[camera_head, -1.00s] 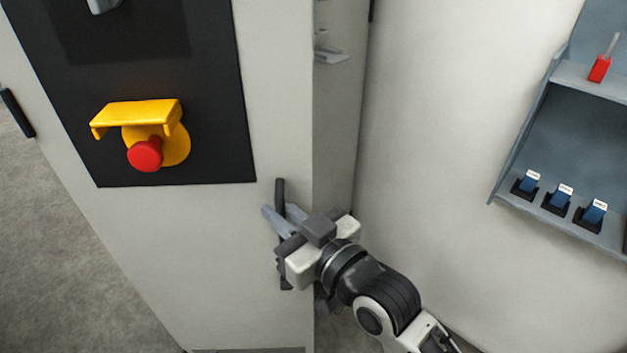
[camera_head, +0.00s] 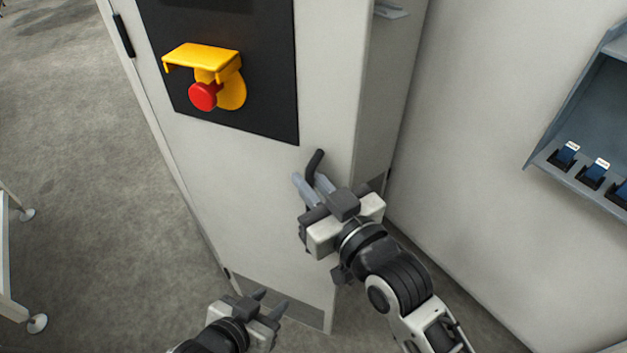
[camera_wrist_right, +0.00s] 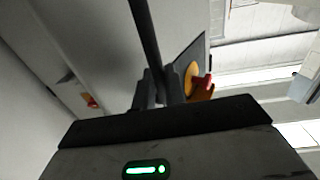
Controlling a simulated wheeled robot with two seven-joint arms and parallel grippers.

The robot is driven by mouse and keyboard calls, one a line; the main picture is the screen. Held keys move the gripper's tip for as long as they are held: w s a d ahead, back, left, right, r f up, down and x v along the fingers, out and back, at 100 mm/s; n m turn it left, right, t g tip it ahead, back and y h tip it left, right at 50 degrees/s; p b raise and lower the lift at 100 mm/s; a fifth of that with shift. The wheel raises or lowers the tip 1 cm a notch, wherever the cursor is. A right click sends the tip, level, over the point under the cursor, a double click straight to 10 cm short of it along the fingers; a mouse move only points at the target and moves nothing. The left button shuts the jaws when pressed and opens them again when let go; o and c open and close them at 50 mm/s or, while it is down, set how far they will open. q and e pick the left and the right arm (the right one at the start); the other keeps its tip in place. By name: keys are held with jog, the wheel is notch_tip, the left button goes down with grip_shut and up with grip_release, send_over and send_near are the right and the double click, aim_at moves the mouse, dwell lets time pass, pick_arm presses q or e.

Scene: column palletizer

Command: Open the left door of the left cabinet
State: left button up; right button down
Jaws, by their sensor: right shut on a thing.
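The pale grey cabinet door (camera_head: 240,180) carries a black panel with a yellow-shrouded red stop button. Its dark upright handle (camera_head: 315,163) sits near the door's right edge. My right gripper (camera_head: 309,187) is shut on this handle, and its palm hides the handle's lower part. In the right wrist view the dark handle bar (camera_wrist_right: 144,30) runs down between the fingers (camera_wrist_right: 158,92). My left gripper (camera_head: 270,302) is low in the head view, open and empty, apart from the door. I cannot tell how far the door stands open.
The red stop button (camera_head: 204,96) sticks out from the door. A blue-grey rack (camera_head: 580,100) with several small blue items hangs on the pale wall (camera_head: 480,110) at right. The grey floor (camera_head: 80,150) left of the cabinet is clear.

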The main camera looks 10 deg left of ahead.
jog(key=c, duration=1.5)
grip_release()
jog(key=shift+a, duration=0.25)
jog(key=shift+c, duration=0.2)
jog(key=shift+d, duration=0.2)
jog(key=shift+s+d, duration=0.2)
jog(key=b+v, duration=0.2)
jog(key=v, duration=1.3)
jog(key=shift+s+r, duration=0.1)
